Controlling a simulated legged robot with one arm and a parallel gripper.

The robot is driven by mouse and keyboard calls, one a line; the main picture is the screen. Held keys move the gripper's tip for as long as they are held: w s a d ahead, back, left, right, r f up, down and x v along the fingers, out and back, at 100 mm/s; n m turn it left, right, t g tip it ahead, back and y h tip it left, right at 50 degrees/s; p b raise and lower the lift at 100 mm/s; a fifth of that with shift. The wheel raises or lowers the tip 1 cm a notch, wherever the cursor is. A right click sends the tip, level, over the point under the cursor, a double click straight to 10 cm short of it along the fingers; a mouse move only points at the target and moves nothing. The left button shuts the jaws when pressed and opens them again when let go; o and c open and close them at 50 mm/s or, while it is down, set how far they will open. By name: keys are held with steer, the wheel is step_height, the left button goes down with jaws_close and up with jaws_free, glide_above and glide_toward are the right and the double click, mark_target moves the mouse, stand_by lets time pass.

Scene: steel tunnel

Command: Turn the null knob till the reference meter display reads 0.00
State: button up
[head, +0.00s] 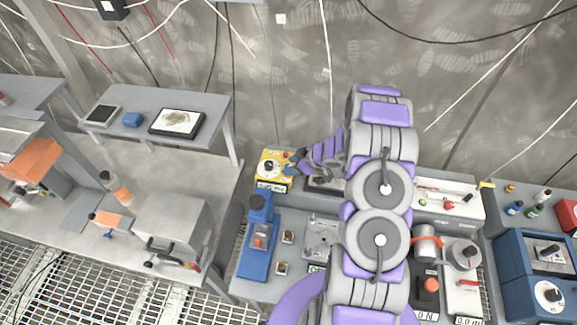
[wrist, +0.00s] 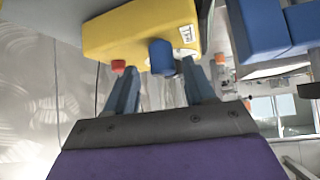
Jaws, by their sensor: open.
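The reference meter looks to be the yellow box (head: 264,157) on the bench left of my arm. It has a round white dial (head: 268,168) on top and a small display (head: 271,187) on its front; the digits are too small to read surely. In the wrist view the yellow box (wrist: 125,35) fills the top, with a blue knob (wrist: 161,57), likely the null knob, and a red knob or button (wrist: 118,66). My gripper (wrist: 162,78) is open, its fingers on either side of the blue knob; I cannot tell if they touch it. My gripper (head: 296,168) partly hides the box's right side.
A blue device (head: 257,245) stands in front of the yellow box. A white panel (head: 450,200) and a red-and-grey device (head: 427,245) lie right of my arm. A blue cabinet (head: 530,275) stands at far right. The wall is behind, with hanging cables.

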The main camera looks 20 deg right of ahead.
steer(key=shift+x, duration=1.05)
steer(key=shift+s+a, duration=0.1)
steer(key=shift+a, duration=0.05)
steer(key=shift+r, duration=0.1)
jaws_close()
steer(key=shift+r+p, duration=0.1)
steer(key=shift+p, duration=0.25)
